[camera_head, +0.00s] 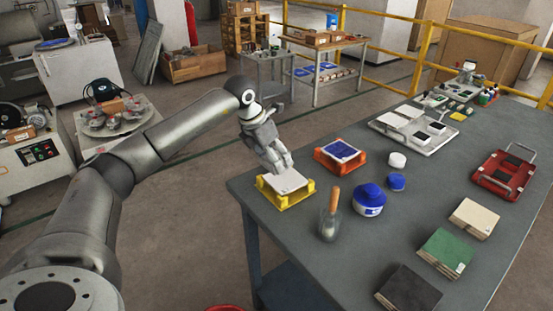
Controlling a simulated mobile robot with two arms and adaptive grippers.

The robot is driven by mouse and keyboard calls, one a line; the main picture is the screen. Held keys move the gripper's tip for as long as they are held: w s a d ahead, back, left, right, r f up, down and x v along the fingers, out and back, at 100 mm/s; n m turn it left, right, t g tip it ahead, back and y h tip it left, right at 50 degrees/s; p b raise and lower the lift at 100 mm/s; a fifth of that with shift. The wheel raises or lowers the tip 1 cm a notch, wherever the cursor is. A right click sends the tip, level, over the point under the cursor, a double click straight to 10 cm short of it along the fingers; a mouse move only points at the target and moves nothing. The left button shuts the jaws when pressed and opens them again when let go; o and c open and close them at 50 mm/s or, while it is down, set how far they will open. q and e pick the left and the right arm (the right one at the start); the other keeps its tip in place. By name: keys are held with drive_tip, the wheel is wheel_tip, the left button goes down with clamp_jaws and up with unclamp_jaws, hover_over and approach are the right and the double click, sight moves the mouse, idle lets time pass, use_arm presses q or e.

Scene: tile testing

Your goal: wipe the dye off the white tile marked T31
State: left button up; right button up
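A white tile (292,181) lies on a yellow stand (285,202) at the near left corner of the grey table. No mark or dye can be read on it at this size. My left gripper (281,163) points down at the tile's back left part, at or just above its surface. Its fingers look close together, but whether they hold anything is hidden. A blue tile (342,150) lies on an orange-red stand (340,165) to the right. No wiping cloth is clearly visible. My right gripper is not in view.
Cream (474,217), green (446,250) and black (409,290) stacks stand right. A red carrier (503,174) lies beyond.

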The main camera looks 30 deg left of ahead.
use_arm(q)
drive_tip(key=shift+d+r+p, duration=0.1)
drive_tip(key=shift+r+p, duration=0.35)
drive_tip(key=shift+r, duration=0.6)
